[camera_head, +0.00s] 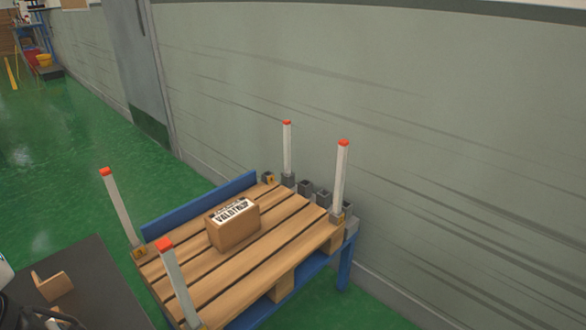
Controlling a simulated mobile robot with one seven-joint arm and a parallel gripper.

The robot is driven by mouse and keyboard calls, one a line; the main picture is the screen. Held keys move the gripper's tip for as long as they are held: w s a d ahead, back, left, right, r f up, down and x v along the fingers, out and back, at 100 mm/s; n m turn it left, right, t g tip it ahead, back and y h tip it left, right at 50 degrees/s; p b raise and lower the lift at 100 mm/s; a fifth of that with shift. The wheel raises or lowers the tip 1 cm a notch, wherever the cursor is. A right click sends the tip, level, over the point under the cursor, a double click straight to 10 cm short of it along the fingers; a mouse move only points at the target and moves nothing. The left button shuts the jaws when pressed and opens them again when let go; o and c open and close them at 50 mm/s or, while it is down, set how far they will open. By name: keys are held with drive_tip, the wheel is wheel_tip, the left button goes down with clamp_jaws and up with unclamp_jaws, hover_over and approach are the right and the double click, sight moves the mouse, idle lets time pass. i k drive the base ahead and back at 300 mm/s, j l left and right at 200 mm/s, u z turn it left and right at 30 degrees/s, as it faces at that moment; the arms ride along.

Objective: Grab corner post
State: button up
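Several white corner posts with red tops stand at the corners of a wooden pallet (270,252). The far-left post (119,207) and the near-left post (179,285) lean a little in the picture. The back post (287,150) and the right post (341,178) stand near the wall side. The foot of the near-left post is close to the bottom edge of the picture. My gripper cannot be made out in this view.
A cardboard box (236,232) with a printed label sits on the pallet. The pallet rests on a blue frame (205,202) beside a grey-green wall (420,150). Empty grey sockets (322,196) line the back edge. A dark surface (100,285) lies lower left; green floor (60,160) is open beyond.

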sight(287, 123)
drive_tip(key=i+l+u, duration=0.35)
drive_tip(key=i+l, duration=0.85)
drive_tip(key=i, duration=0.25)
